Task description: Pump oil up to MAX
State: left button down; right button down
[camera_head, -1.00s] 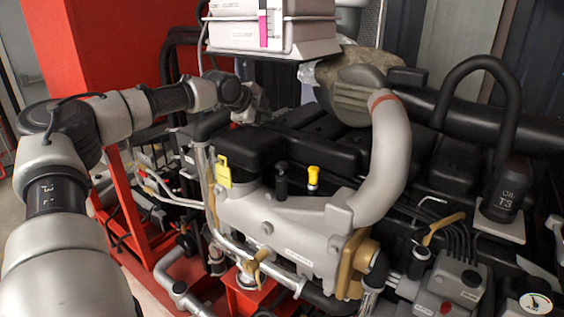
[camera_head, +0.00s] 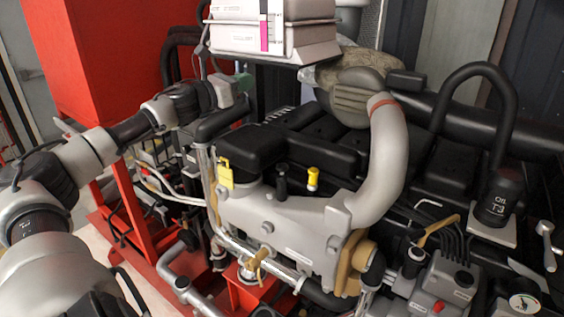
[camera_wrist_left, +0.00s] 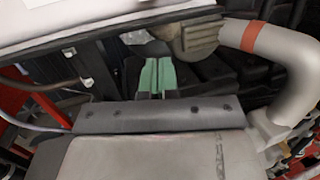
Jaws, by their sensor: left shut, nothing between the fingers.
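In the head view, a black upright part marked "OIL T3" (camera_head: 497,200) stands on a light plate at the right, with a thick black hose looping beside it. A round gauge (camera_head: 524,305) sits at the lower right. A white box with a pink vertical strip (camera_head: 264,38) hangs at top centre; I cannot tell whether the strip shows a level. My left gripper (camera_head: 240,83) is below and left of this box, small in the picture. In the left wrist view its green fingers (camera_wrist_left: 157,77) are together and empty. My right gripper is out of view.
A grey curved pipe with a red band (camera_head: 393,155) rises at centre. A yellow cap (camera_head: 313,178) and a yellow tag (camera_head: 224,173) are on the engine. A grey lever (camera_head: 547,245) stands at the right edge. A red cabinet (camera_head: 110,55) is behind my left arm.

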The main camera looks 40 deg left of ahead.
pick_arm(q)
jog(key=d+f+m+g+h+p, duration=0.25)
jog(key=d+f+m+g, duration=0.45)
jog(key=m, duration=0.5)
jog(key=m+g+y, duration=0.2)
jog(key=m, duration=0.4)
send_over(280, 165)
jog(key=s+d, duration=0.2)
notch_tip(280, 165, down, 4)
jog(key=m+y, duration=0.1)
jog(key=y, duration=0.1)
jog(key=w+a+r+m+g+y, duration=0.1)
jog(key=y, duration=0.1)
jog(key=w+a+r+m+y+p, duration=0.1)
jog(key=y, duration=0.1)
jog(key=shift+f, duration=0.25)
notch_tip(280, 165, down, 8)
jog(key=b, duration=0.7)
jog(key=shift+f, duration=0.25)
jog(key=shift+f, duration=0.4)
